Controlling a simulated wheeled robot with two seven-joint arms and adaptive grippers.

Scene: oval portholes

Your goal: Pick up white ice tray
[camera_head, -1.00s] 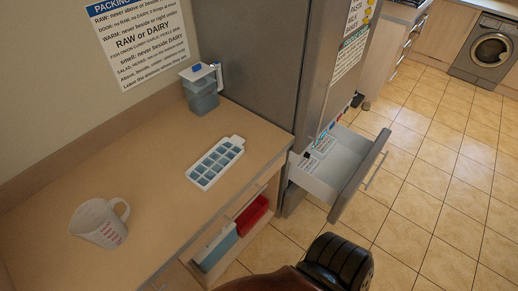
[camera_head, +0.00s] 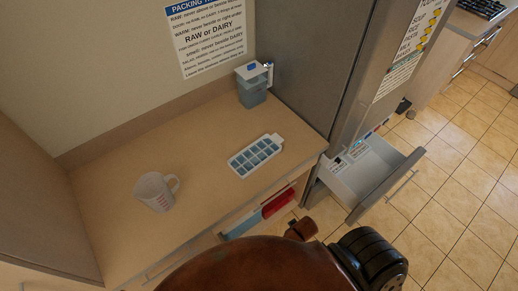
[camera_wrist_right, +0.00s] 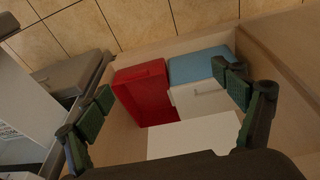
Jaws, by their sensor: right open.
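The white ice tray (camera_head: 256,156) with blue-grey cells lies flat on the wooden counter (camera_head: 120,210), near its front right edge in the head view. My right gripper (camera_wrist_right: 165,105) shows in the right wrist view, with its fingers wide apart and nothing between them. It faces an open compartment with a red box (camera_wrist_right: 145,92), a blue box (camera_wrist_right: 200,65) and white boxes (camera_wrist_right: 195,135). The ice tray does not show in the wrist view. My left gripper does not show in either view.
A lidded blue-grey jug (camera_head: 252,88) stands at the back beside the grey fridge (camera_head: 305,65). An open drawer (camera_head: 365,178) juts out at the right. Counter around the tray is clear.

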